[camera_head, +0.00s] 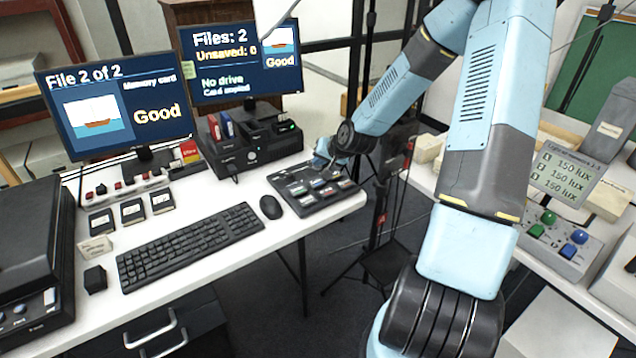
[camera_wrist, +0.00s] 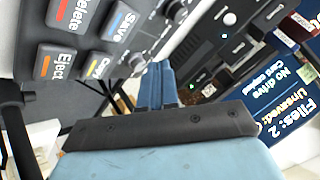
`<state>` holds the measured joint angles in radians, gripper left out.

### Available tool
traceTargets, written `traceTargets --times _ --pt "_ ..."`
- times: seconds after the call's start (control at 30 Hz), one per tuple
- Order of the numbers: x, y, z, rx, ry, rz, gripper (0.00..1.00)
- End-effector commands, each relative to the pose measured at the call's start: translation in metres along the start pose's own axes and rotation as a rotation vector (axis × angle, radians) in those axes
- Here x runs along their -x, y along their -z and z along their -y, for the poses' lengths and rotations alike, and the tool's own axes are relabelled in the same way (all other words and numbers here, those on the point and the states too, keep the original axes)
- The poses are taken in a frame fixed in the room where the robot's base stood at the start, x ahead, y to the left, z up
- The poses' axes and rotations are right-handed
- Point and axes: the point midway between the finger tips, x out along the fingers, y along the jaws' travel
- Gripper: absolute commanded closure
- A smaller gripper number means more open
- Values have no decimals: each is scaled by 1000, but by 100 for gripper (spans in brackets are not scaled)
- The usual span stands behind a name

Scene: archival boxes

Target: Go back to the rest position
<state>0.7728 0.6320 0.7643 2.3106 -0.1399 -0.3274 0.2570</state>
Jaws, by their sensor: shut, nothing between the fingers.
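My gripper (camera_head: 326,152) is at the end of my blue arm, low over the back edge of a black button pad (camera_head: 312,192) on the white desk. In the wrist view my gripper's blue fingers (camera_wrist: 156,72) are together with nothing between them. The pad's keys show beside them, among them Delete (camera_wrist: 75,14), Save (camera_wrist: 120,22) and Eject (camera_wrist: 58,63). I cannot tell whether the fingertips touch the pad. My arm reaches from the lower right up and over to the desk.
A black card station (camera_head: 250,142) stands just left of my gripper, below the "Files: 2" screen (camera_head: 240,62). A tripod (camera_head: 378,225) stands in the gap between the desks. A keyboard (camera_head: 190,245) and mouse (camera_head: 271,207) lie in front. A right-hand bench holds a light panel (camera_head: 563,180).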

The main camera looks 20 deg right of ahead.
Motion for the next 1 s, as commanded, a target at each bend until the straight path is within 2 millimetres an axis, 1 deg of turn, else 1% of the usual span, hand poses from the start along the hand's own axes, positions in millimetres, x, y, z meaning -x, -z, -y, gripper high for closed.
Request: traceTargets --times 0.23,0.37,0.47,0.67,0.87,1.0 --pt "2 0 1 7 -5 2 100" --pt "11 -1 4 49 -34 20 100" --pt "25 -2 9 103 -75 43 100" --pt "62 -4 18 208 -170 89 100" --pt "104 -4 31 292 -254 119 100" --pt "137 -5 40 338 -308 133 100"
